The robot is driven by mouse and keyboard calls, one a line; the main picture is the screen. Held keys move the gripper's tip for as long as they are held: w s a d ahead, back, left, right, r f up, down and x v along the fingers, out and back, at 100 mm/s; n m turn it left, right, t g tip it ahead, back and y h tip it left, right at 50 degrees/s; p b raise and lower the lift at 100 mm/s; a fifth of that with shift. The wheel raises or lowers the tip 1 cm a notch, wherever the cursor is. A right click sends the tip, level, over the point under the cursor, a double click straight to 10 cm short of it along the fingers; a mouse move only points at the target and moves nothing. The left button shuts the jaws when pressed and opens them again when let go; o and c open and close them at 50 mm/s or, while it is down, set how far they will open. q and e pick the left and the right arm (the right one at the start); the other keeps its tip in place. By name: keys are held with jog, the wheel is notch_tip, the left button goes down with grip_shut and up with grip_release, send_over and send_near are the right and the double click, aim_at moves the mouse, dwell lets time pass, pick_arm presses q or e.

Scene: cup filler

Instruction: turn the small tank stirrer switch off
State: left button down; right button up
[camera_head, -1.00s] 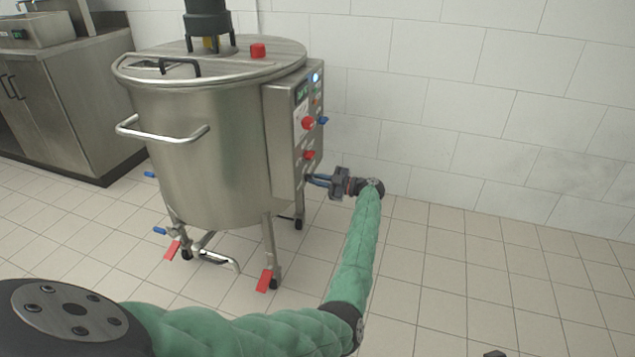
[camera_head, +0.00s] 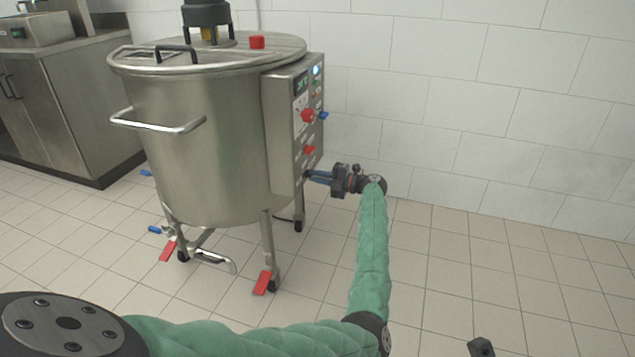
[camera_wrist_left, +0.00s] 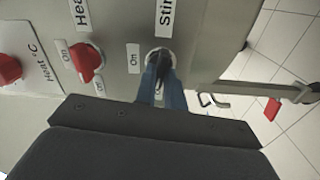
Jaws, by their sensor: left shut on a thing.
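The small steel tank (camera_head: 200,140) stands at the left of the head view. Its control box (camera_head: 294,130) faces right. In the left wrist view the stirrer switch (camera_wrist_left: 160,57) sits beside the label starting "Stir" (camera_wrist_left: 166,18), with an "On" mark to its left. My left gripper (camera_head: 312,177) is at the low end of the panel, and its blue fingers (camera_wrist_left: 163,82) are shut on the dark switch knob. The fingers hide most of the knob, so its exact angle cannot be told. My right gripper is not clearly in view.
The red heater switch (camera_wrist_left: 86,62) and red heat knob (camera_wrist_left: 9,69) sit left of the stirrer switch. Floor right of the tank is clear.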

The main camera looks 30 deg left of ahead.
pick_arm(q)
jog(key=shift+f+n+b, duration=0.25)
jog(key=shift+n+b, duration=0.15)
jog(key=shift+n, duration=0.3)
jog(key=shift+s, duration=0.1)
jog(key=c, duration=1.5)
grip_release()
jog(key=shift+d, duration=0.1)
jog(key=shift+r, duration=0.1)
jog(key=p+v, duration=0.1)
jog(key=v, duration=0.6)
jog(key=shift+d, duration=0.35)
